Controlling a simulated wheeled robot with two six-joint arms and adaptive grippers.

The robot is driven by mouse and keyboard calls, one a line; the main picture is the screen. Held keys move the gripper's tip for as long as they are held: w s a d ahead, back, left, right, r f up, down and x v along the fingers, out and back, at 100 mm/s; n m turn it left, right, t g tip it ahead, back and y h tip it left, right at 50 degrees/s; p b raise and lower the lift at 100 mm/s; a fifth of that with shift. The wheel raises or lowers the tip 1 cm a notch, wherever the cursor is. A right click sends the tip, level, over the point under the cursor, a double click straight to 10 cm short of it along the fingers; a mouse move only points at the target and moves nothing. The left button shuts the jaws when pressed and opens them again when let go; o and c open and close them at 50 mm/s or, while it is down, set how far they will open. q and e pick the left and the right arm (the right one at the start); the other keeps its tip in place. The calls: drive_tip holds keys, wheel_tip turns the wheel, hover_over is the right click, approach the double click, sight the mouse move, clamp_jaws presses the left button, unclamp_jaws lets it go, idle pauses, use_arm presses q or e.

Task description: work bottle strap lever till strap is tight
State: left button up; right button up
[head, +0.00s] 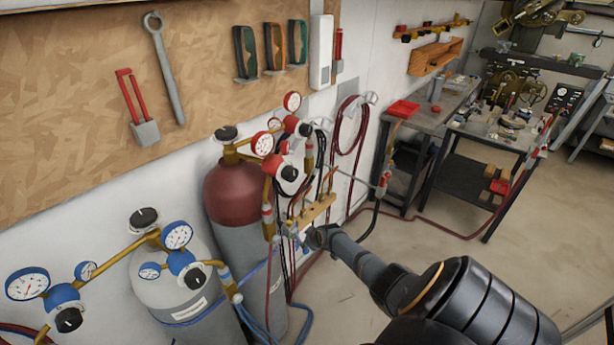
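A grey gas bottle (150,282) stands at the lower left, with a thin blue band (187,323) across its front that may be the strap or a hose. A taller bottle with a dark red top (232,192) and grey body stands behind it to the right. I cannot make out a strap lever. My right arm reaches in from the lower right, and its gripper (306,236) is right of the red-topped bottle, beside hanging hoses. Its fingers are too small and cluttered to tell open from shut, and I see nothing clearly held. My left gripper is out of view.
Blue-capped gauges (66,294) and red-capped gauges (283,146) stick out above the bottles. Workbenches (440,118) stand at the back right. The floor (440,240) between is open.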

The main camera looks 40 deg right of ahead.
drive_tip(key=shift+s, duration=0.1)
drive_tip(key=shift+s+r, duration=0.1)
drive_tip(key=shift+s, duration=0.05)
drive_tip(key=v, duration=1.1)
drive_tip(key=shift+s+a+r, duration=0.1)
drive_tip(key=shift+s+r, duration=0.1)
drive_tip(key=shift+r, duration=0.1)
